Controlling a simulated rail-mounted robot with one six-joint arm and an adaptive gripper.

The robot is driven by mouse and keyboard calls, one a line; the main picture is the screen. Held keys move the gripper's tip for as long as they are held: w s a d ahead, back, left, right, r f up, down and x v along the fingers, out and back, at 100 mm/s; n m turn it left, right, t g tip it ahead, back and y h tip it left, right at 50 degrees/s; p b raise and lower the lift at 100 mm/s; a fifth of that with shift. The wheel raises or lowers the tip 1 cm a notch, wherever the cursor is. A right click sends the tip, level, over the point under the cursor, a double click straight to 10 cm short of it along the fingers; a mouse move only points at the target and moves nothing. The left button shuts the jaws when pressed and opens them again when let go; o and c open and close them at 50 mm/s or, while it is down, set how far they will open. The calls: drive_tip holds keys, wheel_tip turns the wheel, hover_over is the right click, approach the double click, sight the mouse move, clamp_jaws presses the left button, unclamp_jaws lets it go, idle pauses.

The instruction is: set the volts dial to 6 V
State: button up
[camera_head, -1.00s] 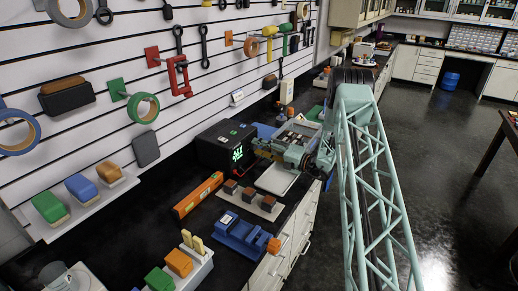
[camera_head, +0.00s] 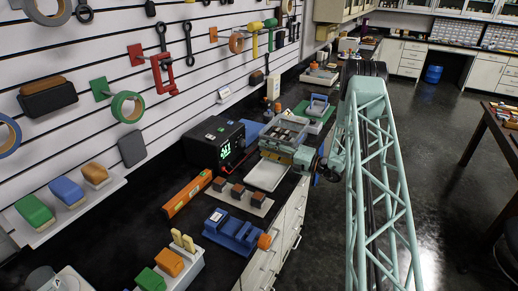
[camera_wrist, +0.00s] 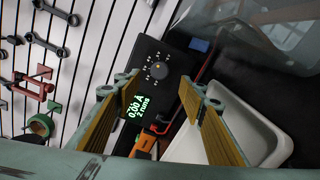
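The black power unit (camera_head: 212,141) stands on the dark bench against the slatted wall, its green lit display facing right. In the wrist view its face (camera_wrist: 150,105) shows the volts dial (camera_wrist: 158,71), a round dark knob with a pale yellowish spot, ringed by small white marks. I cannot read the dial's setting. In the head view my gripper (camera_head: 290,157) is right of the unit, partly hidden.
A white tray (camera_head: 265,176) lies beside the unit, with a clear bin (camera_head: 285,130) close behind. A red lead (camera_wrist: 205,65) runs by the unit's face. An orange level (camera_head: 187,194), a strip of dark blocks (camera_head: 240,197) and a blue fixture (camera_head: 232,232) stand nearer.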

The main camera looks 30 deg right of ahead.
sight(243, 143)
drive_tip(key=shift+v, duration=0.8)
drive_tip(key=shift+n, duration=0.4)
drive_tip(key=n, duration=0.4)
drive_tip(key=shift+s+p, duration=0.15)
drive_tip(key=shift+p, duration=0.15)
drive_tip(key=n, duration=0.6)
drive_tip(key=shift+s+r+p, duration=0.1)
drive_tip(key=shift+s+p, duration=0.15)
drive_tip(key=shift+p, duration=0.1)
drive_tip(key=n, duration=0.7)
drive_tip(key=shift+s+d+p, duration=0.1)
drive_tip(key=shift+s+p, duration=0.15)
drive_tip(key=shift+p, duration=0.15)
drive_tip(key=n, duration=0.6)
drive_tip(key=shift+s+p, duration=0.25)
drive_tip(key=shift+p, duration=0.05)
drive_tip(key=shift+w, duration=0.1)
drive_tip(key=shift+p+x, duration=0.5)
drive_tip(key=shift+x, duration=6.3)
